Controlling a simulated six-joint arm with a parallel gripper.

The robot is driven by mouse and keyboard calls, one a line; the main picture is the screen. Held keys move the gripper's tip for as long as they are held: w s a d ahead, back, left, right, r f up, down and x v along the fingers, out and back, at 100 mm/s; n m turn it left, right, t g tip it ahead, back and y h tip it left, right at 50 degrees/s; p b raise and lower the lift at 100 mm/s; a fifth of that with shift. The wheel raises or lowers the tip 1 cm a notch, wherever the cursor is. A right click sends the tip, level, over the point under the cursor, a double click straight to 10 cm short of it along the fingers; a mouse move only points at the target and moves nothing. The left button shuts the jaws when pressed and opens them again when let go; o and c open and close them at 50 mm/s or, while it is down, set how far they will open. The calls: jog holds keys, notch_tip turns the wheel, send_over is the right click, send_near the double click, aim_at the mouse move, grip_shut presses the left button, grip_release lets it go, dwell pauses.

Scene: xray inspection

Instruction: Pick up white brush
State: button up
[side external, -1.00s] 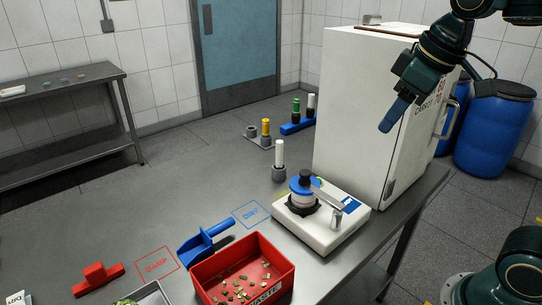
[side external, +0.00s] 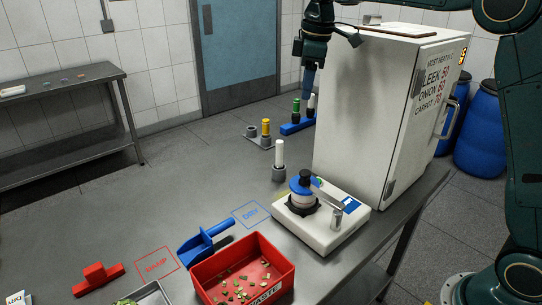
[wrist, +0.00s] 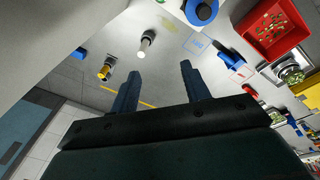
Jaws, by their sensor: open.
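A white upright cylinder, likely the white brush (side external: 279,154), stands in a grey base on the steel table. It also shows in the wrist view (wrist: 146,42), beyond and between my fingers. My gripper (side external: 309,86) is up left of the white cabinet, in front of the blue holder in this view. In the wrist view my gripper (wrist: 158,70) has its two fingers apart with nothing between them.
A yellow-topped piece (side external: 266,131) stands behind the white brush. The white cabinet (side external: 370,120) rises at the right, close to my arm. A white device with a blue lid (side external: 320,215), a red waste bin (side external: 241,270) and a blue scoop (side external: 204,244) occupy the front.

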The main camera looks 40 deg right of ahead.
jog(key=w+d+f+n+g, duration=0.1)
jog(key=w+f+n, duration=0.1)
jog(key=w+f, duration=0.4)
jog(key=n, duration=0.2)
send_over(280, 141)
jog(key=shift+g, duration=0.4)
notch_tip(280, 141, down, 6)
jog(key=shift+r, duration=0.2)
jog(key=shift+f, duration=0.15)
jog(key=shift+f, duration=4.15)
jog(key=shift+a+f, duration=0.1)
jog(key=shift+f, duration=2.5)
grip_shut()
